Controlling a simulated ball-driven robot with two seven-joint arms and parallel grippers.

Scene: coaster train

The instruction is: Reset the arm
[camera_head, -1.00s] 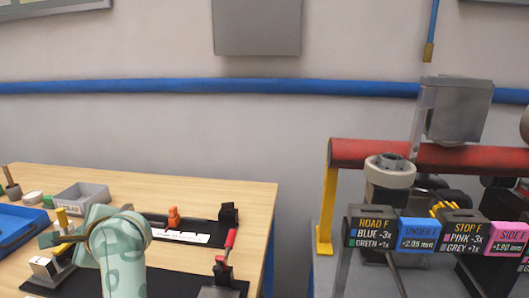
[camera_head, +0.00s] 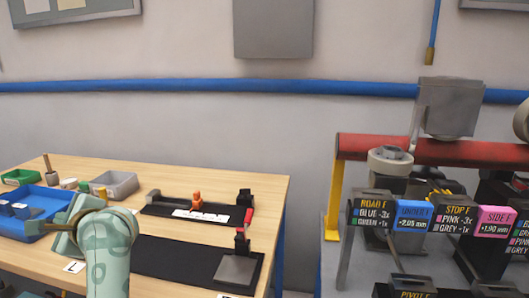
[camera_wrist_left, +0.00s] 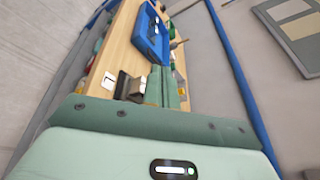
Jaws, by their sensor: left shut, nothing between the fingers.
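My left arm is pale green and rises from the bottom of the head view. Its gripper (camera_head: 62,238) points left above the wooden table (camera_head: 150,172), near the blue tray (camera_head: 40,232). The gripper is shut and empty. In the wrist view its green fingers (camera_wrist_left: 170,88) lie together, pointing along the table, with the blue tray (camera_wrist_left: 150,38) beyond them. My right gripper does not show in either view.
A grey bin (camera_head: 115,185) and a green bin (camera_head: 20,177) stand at the back left. A black fixture (camera_head: 200,211) holds an orange piece, and a black mat (camera_head: 165,258) lies in front. A machine with a red bar (camera_head: 390,152) and labelled blocks stands at the right.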

